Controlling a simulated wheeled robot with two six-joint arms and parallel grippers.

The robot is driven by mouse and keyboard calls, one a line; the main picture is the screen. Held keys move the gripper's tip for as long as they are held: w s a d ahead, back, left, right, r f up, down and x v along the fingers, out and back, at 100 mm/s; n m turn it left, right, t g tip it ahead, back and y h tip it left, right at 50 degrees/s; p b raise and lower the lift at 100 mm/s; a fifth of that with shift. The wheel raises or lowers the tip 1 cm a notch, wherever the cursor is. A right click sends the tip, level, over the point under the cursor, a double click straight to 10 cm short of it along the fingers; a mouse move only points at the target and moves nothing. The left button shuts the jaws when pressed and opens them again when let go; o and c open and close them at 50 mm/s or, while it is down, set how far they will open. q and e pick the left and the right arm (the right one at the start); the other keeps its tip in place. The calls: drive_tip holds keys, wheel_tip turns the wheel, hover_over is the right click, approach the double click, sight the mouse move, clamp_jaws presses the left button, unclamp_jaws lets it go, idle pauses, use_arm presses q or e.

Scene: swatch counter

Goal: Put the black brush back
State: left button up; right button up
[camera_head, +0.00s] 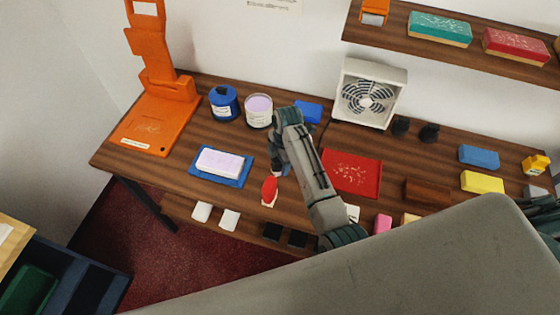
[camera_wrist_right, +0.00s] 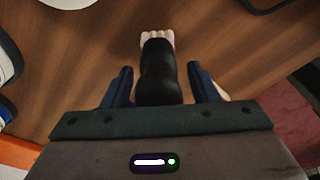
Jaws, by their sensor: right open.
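The black brush (camera_wrist_right: 160,75) shows in the right wrist view, with a thick black handle and pale bristles at its far end. It lies over the wooden counter between the fingers of my right gripper (camera_wrist_right: 161,84), which are open with gaps on both sides of the handle. In the head view my right gripper (camera_head: 279,170) is low over the middle of the counter, and the brush is mostly hidden by it. My left gripper is not in view.
A white block on a blue tray (camera_head: 245,180) lies to the left, and a red tray (camera_head: 366,180) to the right. A blue tub (camera_head: 223,104), a lilac tub (camera_head: 259,118) and a fan (camera_head: 369,92) stand behind. An orange stand (camera_head: 146,136) is at far left.

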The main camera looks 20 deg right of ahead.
drive_tip(key=shift+w+r, duration=0.1)
drive_tip(key=shift+r, duration=0.35)
drive_tip(key=r, duration=0.2)
drive_tip(key=r+b, duration=0.1)
drive_tip(key=r, duration=0.1)
drive_tip(key=d+r+b, duration=0.1)
drive_tip(key=r, duration=0.2)
wheel_tip(320, 180, up, 3)
drive_tip(key=shift+w+d+r+p, duration=0.1)
drive_tip(key=shift+p, duration=0.55)
drive_tip(key=shift+d+r+p, duration=0.1)
drive_tip(key=shift+r+p, duration=0.3)
drive_tip(key=shift+r, duration=0.05)
